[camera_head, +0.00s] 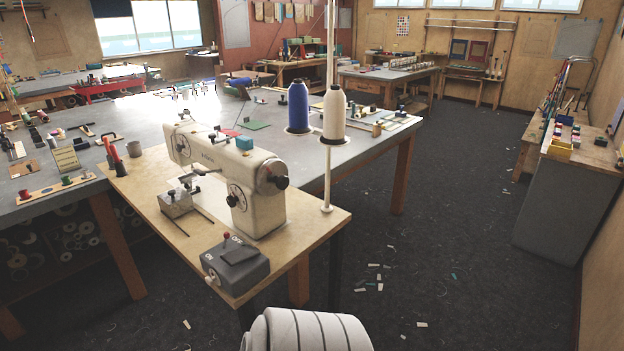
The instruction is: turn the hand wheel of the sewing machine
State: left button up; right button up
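A cream sewing machine (222,170) stands on a wooden table (318,222). Its round hand wheel (270,178) is on the right end of the machine, with a dark knob (282,183) at its lower right. A grey switch box (236,264) marked ON and OFF, with a small red knob, stands at the table's near corner. Neither of my grippers shows in this view.
A thread stand with a blue spool (298,106) and a white spool (334,115) rises behind the hand wheel. Dark floor (455,240) with scraps is open on the right.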

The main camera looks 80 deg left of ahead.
aim_at(272, 178)
jog(key=u, duration=0.5)
jog(key=i, duration=1.4)
jog(key=u, duration=1.75)
jog(key=i, duration=0.9)
jog(key=u, duration=0.9)
